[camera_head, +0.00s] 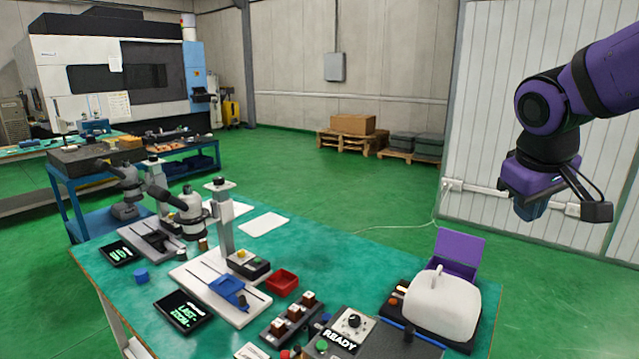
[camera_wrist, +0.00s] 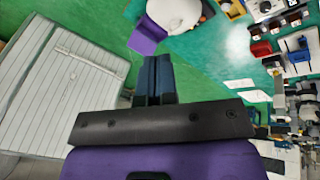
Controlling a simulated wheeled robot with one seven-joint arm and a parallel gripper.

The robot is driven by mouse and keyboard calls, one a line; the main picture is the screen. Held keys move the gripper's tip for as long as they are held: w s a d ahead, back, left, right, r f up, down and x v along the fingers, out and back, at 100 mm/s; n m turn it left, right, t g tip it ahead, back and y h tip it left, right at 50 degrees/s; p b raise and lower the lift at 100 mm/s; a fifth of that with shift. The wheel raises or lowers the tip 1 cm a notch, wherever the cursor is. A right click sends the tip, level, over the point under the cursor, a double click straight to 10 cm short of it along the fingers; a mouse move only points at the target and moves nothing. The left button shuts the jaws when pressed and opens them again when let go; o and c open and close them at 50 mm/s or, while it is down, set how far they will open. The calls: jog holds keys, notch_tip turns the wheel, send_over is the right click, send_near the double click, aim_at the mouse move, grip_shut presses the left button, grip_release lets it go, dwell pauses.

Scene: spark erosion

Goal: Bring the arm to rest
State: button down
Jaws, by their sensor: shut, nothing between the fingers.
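My purple and black arm reaches in from the upper right in the head view. My gripper (camera_head: 529,208) hangs in the air, pointing down, in front of the white ribbed wall and to the right of the green worktable (camera_head: 345,258). In the wrist view my gripper's dark blue fingers (camera_wrist: 153,78) lie side by side, shut, with nothing between them. The fingers are apart from the table and everything on it.
A red bin (camera_head: 282,282), a READY control box (camera_head: 345,330) and microscope-like stands (camera_head: 225,235) are further left. Pallets (camera_head: 348,141) stand behind.

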jog(key=s+a+r+m+t+y, duration=0.1)
jog(key=s+a+m+y, duration=0.1)
jog(key=s, duration=1.3)
jog(key=shift+s+m+t+y, duration=0.2)
jog(key=shift+m+t+y, duration=0.1)
jog(key=shift+m, duration=0.1)
